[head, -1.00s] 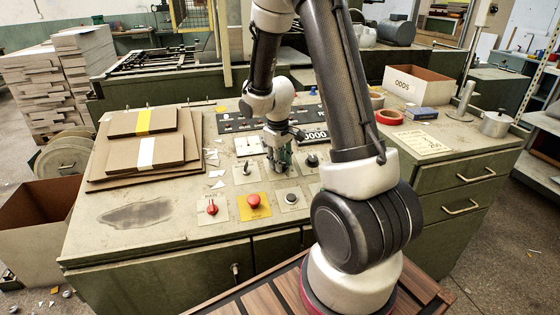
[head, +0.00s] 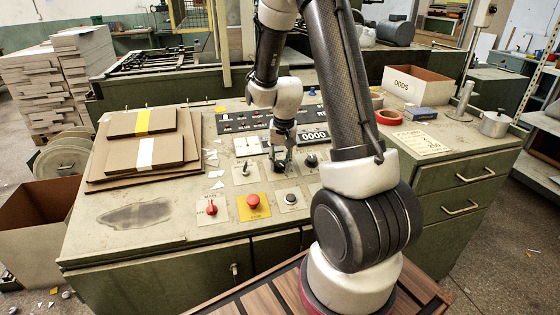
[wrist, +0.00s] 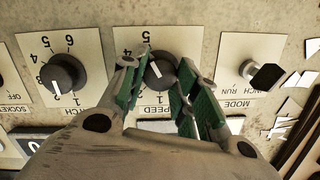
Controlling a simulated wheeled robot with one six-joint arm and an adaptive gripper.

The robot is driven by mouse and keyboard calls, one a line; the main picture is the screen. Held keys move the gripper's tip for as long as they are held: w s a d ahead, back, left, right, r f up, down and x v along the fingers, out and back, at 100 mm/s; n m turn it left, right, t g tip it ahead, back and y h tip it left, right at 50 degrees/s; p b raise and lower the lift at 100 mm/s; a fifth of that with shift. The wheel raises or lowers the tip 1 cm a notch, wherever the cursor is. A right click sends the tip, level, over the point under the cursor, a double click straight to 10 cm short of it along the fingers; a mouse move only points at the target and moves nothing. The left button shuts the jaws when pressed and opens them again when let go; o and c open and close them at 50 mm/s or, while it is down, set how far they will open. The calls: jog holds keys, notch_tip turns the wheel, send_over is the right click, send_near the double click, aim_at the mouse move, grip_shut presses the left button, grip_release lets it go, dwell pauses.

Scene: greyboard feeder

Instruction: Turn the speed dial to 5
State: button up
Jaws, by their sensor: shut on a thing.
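The speed dial (wrist: 160,72) is a round black knob on a cream plate marked SPEED, which reads upside down in the wrist view. My gripper (wrist: 157,82) is shut on it, with a green-padded finger on each side. The knob's white mark points to the upper left in that view, toward the 4 and 5 side; its exact number is hard to tell. In the head view my gripper (head: 281,165) reaches down onto the panel and mostly hides the dial.
The batch dial (wrist: 62,73) and the mode knob (wrist: 262,78) flank the speed dial closely. A red emergency button (head: 253,201), a red switch (head: 211,208) and a black button (head: 291,198) sit nearer the front. A counter (head: 314,136) reading 0000 is behind.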

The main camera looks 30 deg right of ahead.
jog(key=shift+m, duration=0.9)
jog(key=o, duration=1)
jog(key=shift+r, duration=0.15)
notch_tip(320, 180, up, 12)
jog(key=s, duration=0.1)
jog(key=shift+s+d, duration=0.2)
jog(key=shift+s, duration=0.1)
jog(key=shift+f, duration=0.2)
